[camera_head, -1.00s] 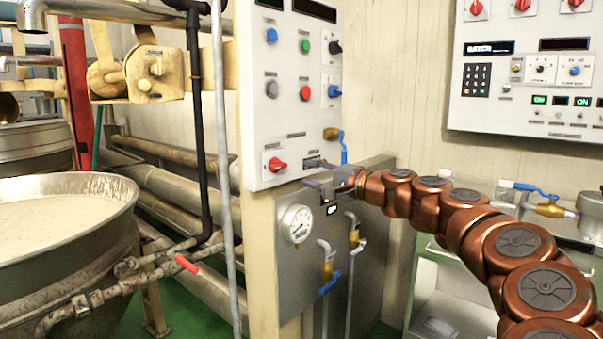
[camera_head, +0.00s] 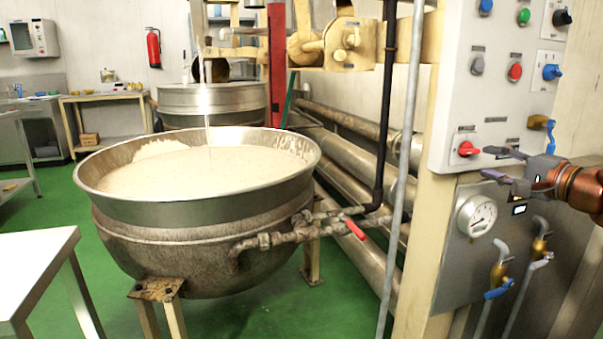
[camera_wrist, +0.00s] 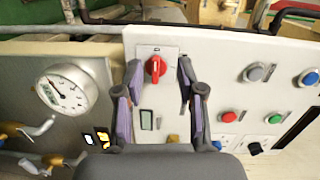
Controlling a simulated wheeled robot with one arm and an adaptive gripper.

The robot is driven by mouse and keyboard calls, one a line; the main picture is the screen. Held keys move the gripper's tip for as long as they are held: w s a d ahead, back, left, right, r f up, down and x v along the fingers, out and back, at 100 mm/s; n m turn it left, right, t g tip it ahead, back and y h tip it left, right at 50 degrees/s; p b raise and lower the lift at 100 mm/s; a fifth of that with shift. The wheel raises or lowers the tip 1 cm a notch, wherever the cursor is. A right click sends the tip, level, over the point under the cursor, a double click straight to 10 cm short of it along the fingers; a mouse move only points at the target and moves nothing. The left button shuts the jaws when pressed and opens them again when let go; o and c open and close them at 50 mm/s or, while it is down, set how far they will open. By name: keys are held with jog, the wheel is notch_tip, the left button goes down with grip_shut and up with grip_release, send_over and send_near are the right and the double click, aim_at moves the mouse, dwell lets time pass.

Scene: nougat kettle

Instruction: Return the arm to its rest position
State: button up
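My gripper (camera_head: 492,164) is at the right of the head view, in front of the lower part of the control panel. Its two dark fingers point left towards the red rotary knob (camera_head: 466,149). In the wrist view my gripper (camera_wrist: 159,67) is open, with its fingers well apart and nothing between them. The red knob (camera_wrist: 155,68) shows in the gap beyond the fingertips; I cannot tell the exact distance. The copper-coloured arm is mine and leaves the head view at the right edge.
The white control panel (camera_head: 497,100) and a steel plate with a gauge (camera_head: 477,216) and blue-handled valves (camera_head: 498,289) are close to my gripper. A large kettle (camera_head: 200,215) of pale mass stands left, with a red-handled pipe valve (camera_head: 354,229). A white table (camera_head: 35,265) is at lower left.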

jog(key=s+a+r+n+g+y+p, duration=0.1)
jog(key=a+r+n+g+p, duration=0.15)
jog(key=a, duration=0.55)
jog(key=s+a+r+n+g+y+p, duration=0.1)
jog(key=a+n+g+y+p, duration=0.15)
jog(key=a, duration=0.55)
jog(key=s+a+f+n+g+h+p, duration=0.1)
jog(key=s+a+n+g+p, duration=0.25)
jog(key=a, duration=0.35)
jog(key=s+a+f+n+g+p, duration=0.2)
jog(key=s+a+p, duration=0.3)
jog(key=a, duration=0.2)
jog(key=s+a+f+n+g+h+p, duration=0.1)
jog(key=s+g+h+p, duration=0.1)
jog(key=s+p, duration=0.3)
jog(key=s+a+f+n+g+h+p, duration=0.1)
jog(key=s+f+g+h+p, duration=0.1)
jog(key=s, duration=0.5)
jog(key=s+d+g+h+p, duration=0.2)
jog(key=s+d+p, duration=0.1)
jog(key=s, duration=0.4)
jog(key=s+d+g+h+p, duration=0.2)
jog(key=s+d+p, duration=0.1)
jog(key=s, duration=0.3)
jog(key=shift+s+d+f+n+p, duration=0.35)
jog(key=shift+s+f+n+p, duration=0.05)
jog(key=shift+n+p, duration=0.1)
jog(key=shift+a, duration=0.1)
